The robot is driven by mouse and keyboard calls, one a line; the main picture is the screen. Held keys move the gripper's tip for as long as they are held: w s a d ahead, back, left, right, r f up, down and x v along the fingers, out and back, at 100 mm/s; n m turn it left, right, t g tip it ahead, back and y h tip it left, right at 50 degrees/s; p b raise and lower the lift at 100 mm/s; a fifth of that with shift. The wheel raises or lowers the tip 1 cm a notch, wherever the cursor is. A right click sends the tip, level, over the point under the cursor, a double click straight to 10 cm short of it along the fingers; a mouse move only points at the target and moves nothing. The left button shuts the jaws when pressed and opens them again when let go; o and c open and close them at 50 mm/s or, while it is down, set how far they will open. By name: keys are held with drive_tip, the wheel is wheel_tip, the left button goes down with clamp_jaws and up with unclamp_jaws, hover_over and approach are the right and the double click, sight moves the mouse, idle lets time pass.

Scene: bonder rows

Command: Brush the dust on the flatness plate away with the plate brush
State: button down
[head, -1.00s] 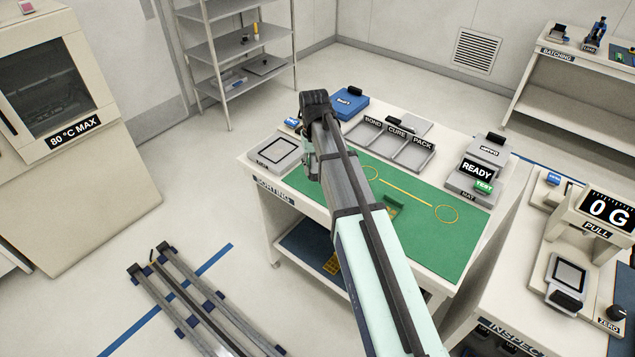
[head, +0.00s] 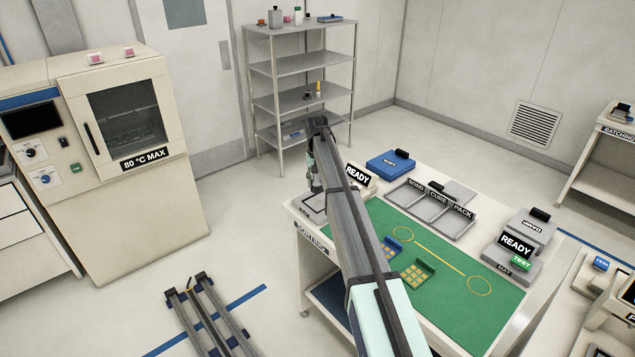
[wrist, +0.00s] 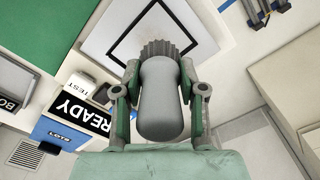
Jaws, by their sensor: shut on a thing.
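My gripper (wrist: 159,78) is shut on the plate brush (wrist: 160,105), a grey rounded handle with a dark ridged bristle end. The bristle end points at the flatness plate (wrist: 205,42), a pale plate with a black square outline, and covers part of it in the wrist view. I cannot tell whether the bristles touch the plate. In the head view the plate (head: 307,207) shows only partly at the left end of the bench, beside my arm. My gripper (head: 315,188) is over that end.
A READY display (head: 357,175) stands close to the plate. The green mat (head: 440,290) holds a blue grid tray (head: 391,248) and a yellow-green one (head: 417,272). Bond, cure and pack bins (head: 430,205) are behind it. A shelf rack (head: 300,90) and oven (head: 110,150) stand beyond.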

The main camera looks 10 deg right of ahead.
sight(317, 193)
drive_tip(key=shift+f+b, duration=1.05)
drive_tip(key=shift+f, duration=2.3)
drive_tip(key=shift+w+d+r, duration=0.1)
drive_tip(key=shift+w+d, duration=0.4)
drive_tip(key=shift+d, duration=0.25)
drive_tip(key=shift+w+d, duration=0.15)
drive_tip(key=shift+d, duration=0.15)
drive_tip(key=shift+w+d, duration=0.4)
drive_tip(key=shift+d, duration=0.25)
drive_tip(key=shift+s+a, duration=0.2)
drive_tip(key=shift+s, duration=0.05)
drive_tip(key=shift+s+a, duration=0.45)
drive_tip(key=shift+a, duration=0.25)
drive_tip(key=shift+s+a, duration=0.4)
drive_tip(key=shift+a, duration=0.5)
drive_tip(key=shift+w+d, duration=0.1)
drive_tip(key=shift+w, duration=0.35)
drive_tip(key=shift+w+d, duration=0.45)
drive_tip(key=shift+d, duration=0.3)
drive_tip(key=shift+w+d, duration=0.4)
drive_tip(key=shift+d, duration=0.4)
drive_tip(key=s+a, duration=0.2)
drive_tip(key=a, duration=0.1)
drive_tip(key=shift+s+a, duration=0.1)
drive_tip(key=shift+a, duration=0.1)
wheel_tip(317, 193, up, 2)
drive_tip(key=shift+r+p, duration=0.2)
drive_tip(key=shift+p, duration=0.15)
drive_tip(key=shift+r+p, duration=1.1)
drive_tip(key=shift+r, duration=1.7)
